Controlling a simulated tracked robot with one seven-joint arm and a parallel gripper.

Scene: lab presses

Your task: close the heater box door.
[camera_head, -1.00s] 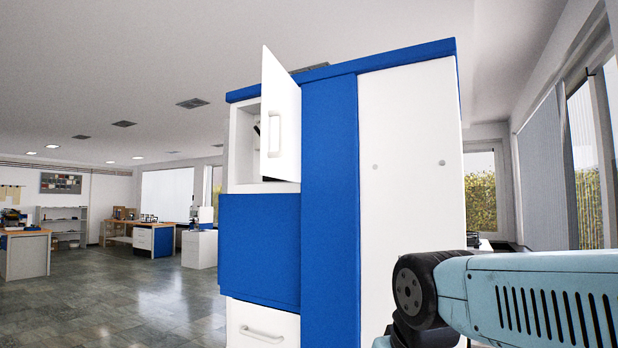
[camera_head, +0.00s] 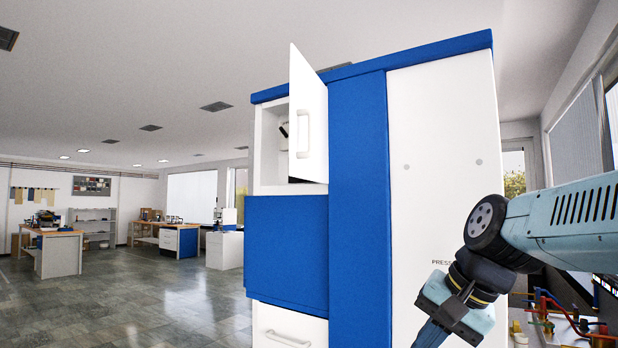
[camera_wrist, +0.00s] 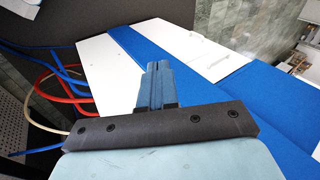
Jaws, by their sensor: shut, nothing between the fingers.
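The white heater box door (camera_head: 308,118) stands open at the upper left of a tall blue and white cabinet (camera_head: 357,190). It swings outward from the box opening and has a white handle (camera_head: 303,134). The box interior (camera_head: 272,135) shows to the left of the door, with a dark and white object inside, partly hidden. My gripper is at the lower right of the head view, to the right of the door and apart from it, with its tips cut off or hidden there. In the wrist view my gripper (camera_wrist: 157,75) has its blue fingers together and empty, over the cabinet's side.
A white drawer (camera_head: 288,330) sits below the blue panel (camera_head: 287,250). Red and blue hoses (camera_wrist: 62,85) run behind the cabinet in the wrist view. Colourful parts (camera_head: 570,325) lie on a surface at the right. The floor (camera_head: 150,300) to the left is clear.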

